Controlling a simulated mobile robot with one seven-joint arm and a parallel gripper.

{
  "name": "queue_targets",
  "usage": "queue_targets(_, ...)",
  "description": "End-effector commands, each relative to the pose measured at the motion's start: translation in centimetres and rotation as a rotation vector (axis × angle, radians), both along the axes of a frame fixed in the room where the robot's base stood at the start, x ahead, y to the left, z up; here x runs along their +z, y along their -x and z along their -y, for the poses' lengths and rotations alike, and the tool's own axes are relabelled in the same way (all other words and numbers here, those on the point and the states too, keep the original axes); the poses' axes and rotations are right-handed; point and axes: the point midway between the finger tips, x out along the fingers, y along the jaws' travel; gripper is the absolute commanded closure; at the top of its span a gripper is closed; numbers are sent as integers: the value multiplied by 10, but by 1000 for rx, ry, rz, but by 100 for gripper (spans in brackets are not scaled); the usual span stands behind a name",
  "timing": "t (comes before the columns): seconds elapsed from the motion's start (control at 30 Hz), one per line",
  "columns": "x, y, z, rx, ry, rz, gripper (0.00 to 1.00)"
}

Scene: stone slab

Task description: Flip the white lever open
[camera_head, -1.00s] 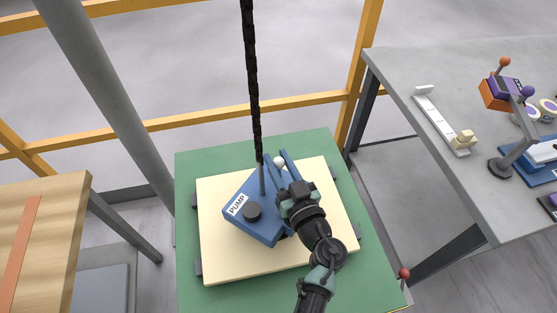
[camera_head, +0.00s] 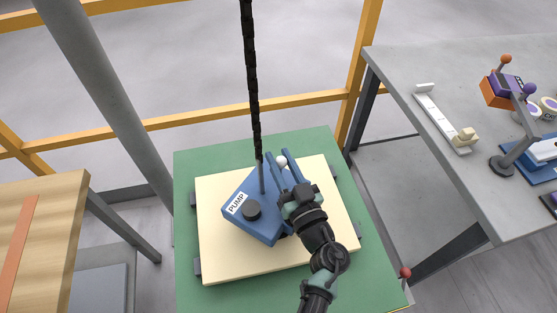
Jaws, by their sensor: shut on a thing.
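The blue pump (camera_head: 262,229) with a "PUMP" label and a black round knob sits on a cream board. The white lever shows as a small white ball end (camera_head: 281,161) near the pump's far edge; the rest of it is hidden or too small to make out. My gripper (camera_head: 278,156) reaches over the pump's right side from the lower right. Its two long blue fingers lie on either side of the white ball and are shut on the lever. The exact contact is too small to see.
The cream board (camera_head: 218,266) lies on a green table (camera_head: 195,172). A dark rope or chain (camera_head: 252,80) hangs down behind the pump. A grey table (camera_head: 400,82) with several objects stands right, a wooden table (camera_head: 60,205) left. Yellow rails (camera_head: 190,118) run behind.

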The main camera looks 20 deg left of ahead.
Motion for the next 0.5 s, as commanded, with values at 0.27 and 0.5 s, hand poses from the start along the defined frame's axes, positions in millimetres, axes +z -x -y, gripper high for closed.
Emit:
queue_targets(0.27,-4,2,7,0,-119,21,100)
queue_targets(0.5,-2,2,8,0,-124,24,100)
